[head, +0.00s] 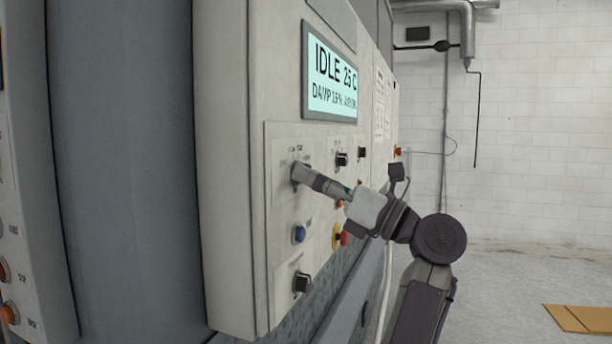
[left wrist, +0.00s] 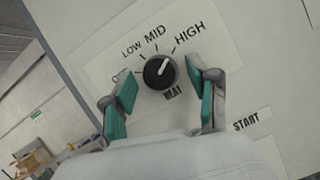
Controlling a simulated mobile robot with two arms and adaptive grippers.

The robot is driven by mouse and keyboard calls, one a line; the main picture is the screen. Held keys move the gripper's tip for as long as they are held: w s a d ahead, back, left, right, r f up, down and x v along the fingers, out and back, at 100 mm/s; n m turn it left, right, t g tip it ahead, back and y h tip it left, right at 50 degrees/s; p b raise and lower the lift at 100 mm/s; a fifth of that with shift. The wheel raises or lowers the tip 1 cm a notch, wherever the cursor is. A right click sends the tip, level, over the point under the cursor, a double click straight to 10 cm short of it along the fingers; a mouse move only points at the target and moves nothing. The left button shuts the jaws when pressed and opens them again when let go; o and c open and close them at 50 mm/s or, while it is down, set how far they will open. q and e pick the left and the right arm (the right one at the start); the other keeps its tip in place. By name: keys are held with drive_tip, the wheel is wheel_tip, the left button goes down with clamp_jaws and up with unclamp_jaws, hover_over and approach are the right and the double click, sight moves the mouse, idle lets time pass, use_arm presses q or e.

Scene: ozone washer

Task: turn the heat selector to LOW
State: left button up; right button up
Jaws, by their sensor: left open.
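The heat selector (left wrist: 160,72) is a round black knob with a white pointer line, seen in the left wrist view. Its plate reads LOW, MID and HIGH, with a partly hidden label at the far left and a partly covered HEAT label below. The pointer slants up and right, toward the HIGH mark. My left gripper (left wrist: 163,80) is open, with one teal-padded finger on each side of the knob; gaps show between pads and knob. In the head view the left gripper (head: 300,174) reaches the panel's upper left and hides the knob. My right gripper is not in view.
A display (head: 332,82) above reads IDLE 25 C. Other black knobs (head: 342,160), (head: 302,282), a blue button (head: 299,234) and a red stop button (head: 341,238) surround the arm on the panel (head: 275,215).

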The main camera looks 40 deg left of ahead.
use_arm(q)
drive_tip(key=shift+d, duration=0.2)
drive_tip(key=shift+c, duration=1.7)
clamp_jaws()
drive_tip(key=n+g+h, duration=0.2)
drive_tip(key=n, duration=0.5)
drive_tip(key=n+g+h+p, duration=0.1)
drive_tip(key=n+g+h, duration=0.1)
drive_tip(key=n, duration=0.5)
drive_tip(key=w+n+g+h, duration=0.1)
drive_tip(key=n+g, duration=0.2)
drive_tip(key=n, duration=0.4)
drive_tip(key=shift+a+r+g+h+p, duration=0.15)
drive_tip(key=shift+r+g+h+p, duration=0.15)
drive_tip(key=shift+g+h, duration=0.1)
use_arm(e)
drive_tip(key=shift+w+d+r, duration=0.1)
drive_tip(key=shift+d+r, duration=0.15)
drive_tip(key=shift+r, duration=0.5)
use_arm(q)
drive_tip(key=shift+n, duration=0.4)
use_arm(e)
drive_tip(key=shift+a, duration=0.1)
